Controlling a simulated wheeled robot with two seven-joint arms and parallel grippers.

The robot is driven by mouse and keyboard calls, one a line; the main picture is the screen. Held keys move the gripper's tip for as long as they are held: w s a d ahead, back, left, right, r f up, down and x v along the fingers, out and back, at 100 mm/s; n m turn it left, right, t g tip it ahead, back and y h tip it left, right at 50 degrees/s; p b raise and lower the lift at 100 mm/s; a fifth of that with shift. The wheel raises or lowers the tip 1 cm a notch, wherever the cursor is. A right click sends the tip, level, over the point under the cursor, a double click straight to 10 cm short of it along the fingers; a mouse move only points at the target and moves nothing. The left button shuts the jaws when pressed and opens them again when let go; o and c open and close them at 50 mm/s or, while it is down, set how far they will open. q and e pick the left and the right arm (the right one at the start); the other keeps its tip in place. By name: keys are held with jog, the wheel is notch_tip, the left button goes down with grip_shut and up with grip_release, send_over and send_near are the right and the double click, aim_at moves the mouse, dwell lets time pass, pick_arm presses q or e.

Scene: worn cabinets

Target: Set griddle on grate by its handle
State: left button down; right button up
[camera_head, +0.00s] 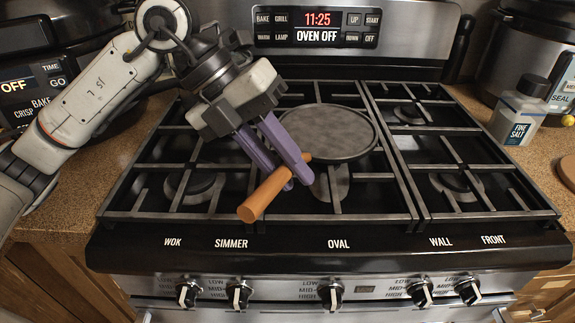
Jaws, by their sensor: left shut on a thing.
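The griddle (328,133) is a round, flat, dark grey pan with an orange-brown wooden handle (262,196). Its pan is over the middle of the black grate (397,170), around the oval burner (330,184). I cannot tell whether the pan touches the grate bars. The handle points to the front left, with its end over the front bars. My left gripper (297,181) comes in from the upper left, and its purple fingers are shut on the handle near the pan. The fingers hide part of the handle. My right gripper is not in view.
A salt bottle (519,112) stands on the right counter beside a cooker (525,50). Another appliance (50,80) is at the left, behind my left arm. The stove's control panel (315,27) rises behind. Several knobs (239,293) line the front. The right grate section is clear.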

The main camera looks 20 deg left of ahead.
pick_arm(q)
jog(key=shift+f+b, duration=0.35)
jog(key=shift+f, duration=0.05)
